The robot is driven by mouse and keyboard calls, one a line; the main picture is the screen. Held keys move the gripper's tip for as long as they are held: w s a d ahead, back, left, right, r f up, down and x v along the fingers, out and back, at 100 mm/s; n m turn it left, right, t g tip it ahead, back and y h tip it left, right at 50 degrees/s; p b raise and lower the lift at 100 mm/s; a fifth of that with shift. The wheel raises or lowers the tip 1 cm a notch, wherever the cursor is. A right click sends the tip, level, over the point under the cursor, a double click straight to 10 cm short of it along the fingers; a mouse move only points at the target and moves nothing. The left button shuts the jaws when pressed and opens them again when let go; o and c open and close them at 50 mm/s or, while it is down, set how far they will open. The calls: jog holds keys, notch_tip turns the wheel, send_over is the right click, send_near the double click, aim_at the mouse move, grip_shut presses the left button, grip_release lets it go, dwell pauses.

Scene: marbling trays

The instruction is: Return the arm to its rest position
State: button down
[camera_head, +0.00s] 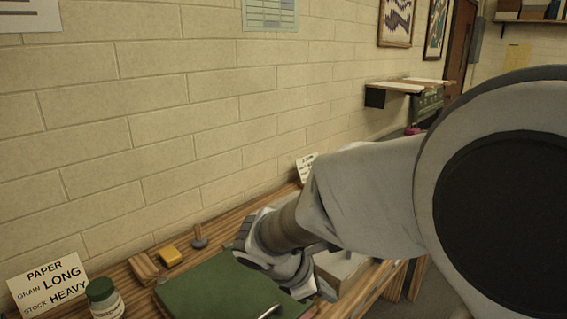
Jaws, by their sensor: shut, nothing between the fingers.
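My arm reaches in from the right and covers much of the right half of the head view. My gripper (302,284) is at its far end, low over the wooden bench and near the right side of a green board or book (205,286). It is shut with nothing held. The fingertips are small and partly hidden by the wrist, and I cannot tell whether they touch anything.
On the bench (224,228) stand a paper sign (47,287), a green-lidded jar (104,298), a wooden block (143,268), a yellow block (170,256) and a dark-footed handled tool (198,238). A brick wall (200,120) runs behind.

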jog(key=s+d+r+m+t+y, duration=0.1)
jog(key=s+d+r+m+y, duration=0.1)
jog(key=s+r+m, duration=0.3)
jog(key=s+d+r+m+y, duration=0.3)
jog(key=s+m, duration=0.6)
jog(key=m, duration=0.4)
notch_tip(320, 180, up, 2)
jog(key=shift+s+d+m+t+y, duration=0.25)
jog(key=shift+s+m+t+y, duration=0.15)
jog(key=shift+y, duration=0.3)
